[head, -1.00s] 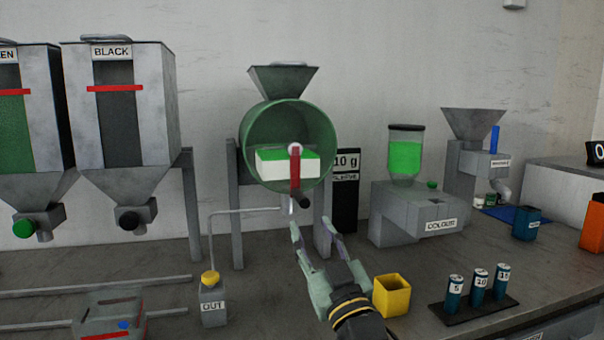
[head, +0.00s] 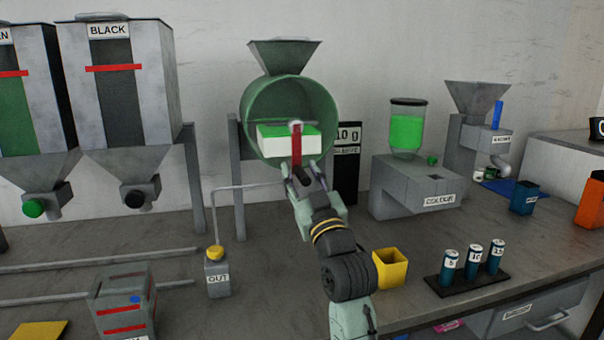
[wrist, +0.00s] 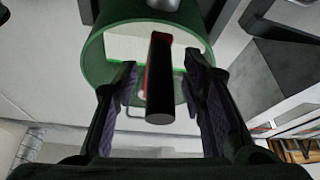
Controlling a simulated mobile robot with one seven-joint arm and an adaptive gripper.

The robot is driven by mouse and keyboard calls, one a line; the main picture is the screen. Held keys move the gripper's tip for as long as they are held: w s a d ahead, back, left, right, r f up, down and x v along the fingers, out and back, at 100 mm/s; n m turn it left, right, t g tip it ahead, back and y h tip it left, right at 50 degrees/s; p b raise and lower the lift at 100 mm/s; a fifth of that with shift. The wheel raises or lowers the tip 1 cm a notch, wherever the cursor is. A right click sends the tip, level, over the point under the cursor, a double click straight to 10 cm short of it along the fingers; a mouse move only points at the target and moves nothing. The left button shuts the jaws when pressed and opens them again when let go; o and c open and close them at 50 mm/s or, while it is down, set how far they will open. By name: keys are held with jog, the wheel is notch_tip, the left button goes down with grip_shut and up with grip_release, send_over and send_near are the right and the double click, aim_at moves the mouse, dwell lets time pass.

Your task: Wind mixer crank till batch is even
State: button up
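The mixer is a green drum (head: 327,112) under a grey hopper (head: 284,58). Inside its open front lies the batch (head: 272,145), white with a separate bright green layer on top, so the colours are unmixed. The red crank arm (head: 296,145) hangs downward from its pale hub. In the wrist view, the crank's black handle (wrist: 160,100) points toward me. My gripper (head: 302,172) is at the handle, its arm reaching up from below. In the wrist view, my gripper's fingers (wrist: 160,75) stand open on both sides of the handle, with gaps visible on each side.
A yellow cup (head: 389,270) and a dark rack (head: 472,290) of small cylinders sit right of my arm. The colour unit (head: 405,190) stands right of the mixer. The OUT box (head: 217,275) and its pipe are at left. Grey hoppers (head: 175,90) stand further left.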

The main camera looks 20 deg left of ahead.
jog(key=shift+c, duration=0.3)
grip_shut()
dwell(0.6)
